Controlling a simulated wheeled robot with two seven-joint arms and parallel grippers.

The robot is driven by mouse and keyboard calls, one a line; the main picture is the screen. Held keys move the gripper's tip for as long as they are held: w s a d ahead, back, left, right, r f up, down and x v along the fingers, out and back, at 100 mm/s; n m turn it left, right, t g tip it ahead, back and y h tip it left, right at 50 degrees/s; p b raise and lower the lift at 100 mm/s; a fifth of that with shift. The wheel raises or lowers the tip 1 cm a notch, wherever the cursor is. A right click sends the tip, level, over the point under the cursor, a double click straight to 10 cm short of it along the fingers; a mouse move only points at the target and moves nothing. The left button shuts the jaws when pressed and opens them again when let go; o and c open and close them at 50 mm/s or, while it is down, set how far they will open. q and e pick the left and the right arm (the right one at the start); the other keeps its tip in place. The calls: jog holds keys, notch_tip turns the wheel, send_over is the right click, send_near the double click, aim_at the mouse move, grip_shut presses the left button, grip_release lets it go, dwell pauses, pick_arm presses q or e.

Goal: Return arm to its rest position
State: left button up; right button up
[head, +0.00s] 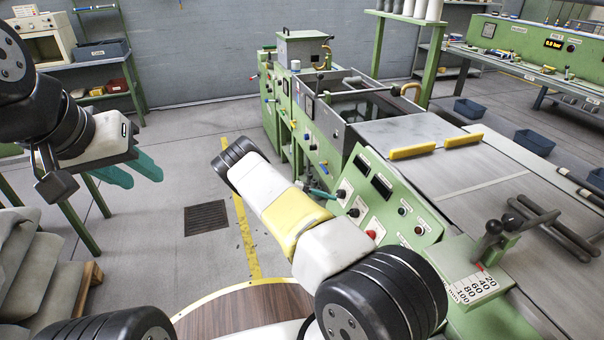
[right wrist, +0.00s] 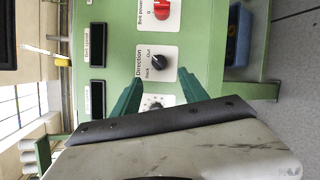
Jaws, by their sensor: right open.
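My right arm (head: 290,215) reaches from the lower right over to the green control panel (head: 388,200). My right gripper (head: 322,193) is mostly hidden behind its own wrist there. In the right wrist view, my right gripper (right wrist: 159,77) is open, its two teal fingers apart with nothing held. The black Direction knob (right wrist: 158,61) shows just beyond the gap between the fingertips. Whether the fingers touch the panel cannot be told. My left gripper (head: 145,180) hangs at the left over the floor, with nothing visible in its teal fingers; their gap is unclear.
The green extruder machine (head: 300,110) stands beyond the panel. A grey worktop (head: 450,165) with yellow handles (head: 412,152) lies right of it. A lever (head: 492,228) stands at lower right. Grey sacks (head: 30,265) lie at lower left. The floor between is open.

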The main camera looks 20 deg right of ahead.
jog(key=s+a+r+m+t+y, duration=0.1)
jog(key=s+a+r+y, duration=0.2)
jog(key=r, duration=0.7)
jog(key=s+a+r+t+y, duration=0.1)
jog(key=s+r+y, duration=0.3)
jog(key=r, duration=0.6)
jog(key=s+a+r+m+t+y, duration=0.1)
jog(key=s+a+r+t+y, duration=0.3)
jog(key=r, duration=0.6)
jog(key=s+a+r+t+y, duration=0.2)
jog(key=s+r, duration=0.4)
jog(key=s, duration=0.3)
jog(key=s+a+r+n+t+y, duration=0.1)
jog(key=s+a+r+t+y, duration=0.1)
jog(key=s+r, duration=0.4)
jog(key=s+a+y, duration=0.1)
jog(key=s+a, duration=0.1)
jog(key=shift+s+a+r+t, duration=0.15)
jog(key=shift+s+r+t, duration=0.1)
jog(key=shift+s+t, duration=0.15)
